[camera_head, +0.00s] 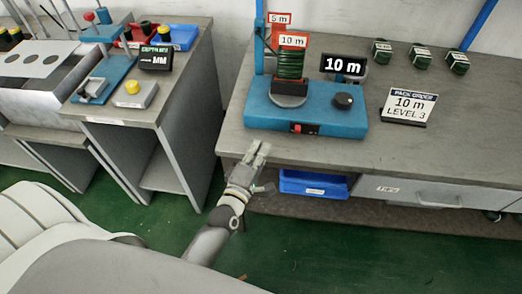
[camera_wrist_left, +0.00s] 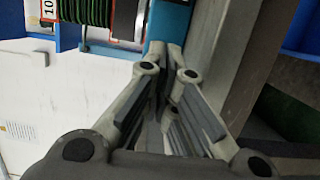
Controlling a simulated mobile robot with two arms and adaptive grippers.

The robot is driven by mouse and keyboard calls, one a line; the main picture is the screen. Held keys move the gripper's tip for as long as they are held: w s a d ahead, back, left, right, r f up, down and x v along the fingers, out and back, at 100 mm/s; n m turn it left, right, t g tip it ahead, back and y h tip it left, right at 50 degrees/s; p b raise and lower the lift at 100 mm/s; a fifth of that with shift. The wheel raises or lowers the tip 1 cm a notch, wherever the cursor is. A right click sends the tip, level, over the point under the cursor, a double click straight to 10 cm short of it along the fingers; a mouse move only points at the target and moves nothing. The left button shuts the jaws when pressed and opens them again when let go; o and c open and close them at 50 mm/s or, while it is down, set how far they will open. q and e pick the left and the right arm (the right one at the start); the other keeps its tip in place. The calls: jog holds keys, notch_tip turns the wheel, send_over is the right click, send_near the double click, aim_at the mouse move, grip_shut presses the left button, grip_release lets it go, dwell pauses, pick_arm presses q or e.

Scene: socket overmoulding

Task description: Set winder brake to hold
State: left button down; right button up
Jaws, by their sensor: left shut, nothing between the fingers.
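The blue winder (camera_head: 262,108) stands on the grey bench near its front edge. A green coil (camera_head: 290,63) sits upright on its round grey plate. A black knob (camera_head: 343,101) is on the right of its top, and a red and black switch (camera_head: 304,128) is on its front face. I cannot tell which control is the brake or how it is set. My left gripper (camera_head: 259,150) is shut and empty at the bench's front edge, below and left of the switch, apart from it. The left wrist view shows the gripper (camera_wrist_left: 171,48) with the winder's blue base (camera_wrist_left: 170,20) beyond it.
A black "10 m" display (camera_head: 343,65) stands behind the knob. A "LEVEL 3" sign (camera_head: 408,104) stands right of the winder. Several green coils (camera_head: 381,51) lie at the back right. A blue bin (camera_head: 313,184) is under the bench. A second bench (camera_head: 150,105) is at left.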

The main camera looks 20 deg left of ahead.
aim_at(298, 129)
pick_arm(q)
jog(key=w, duration=0.7)
jog(key=shift+w+a, duration=0.15)
jog(key=shift+w+d+p, duration=0.25)
jog(key=shift+d+p, duration=0.3)
jog(key=shift+d, duration=0.7)
jog(key=shift+w+d, duration=0.15)
jog(key=shift+d, duration=0.55)
jog(key=shift+d, duration=0.1)
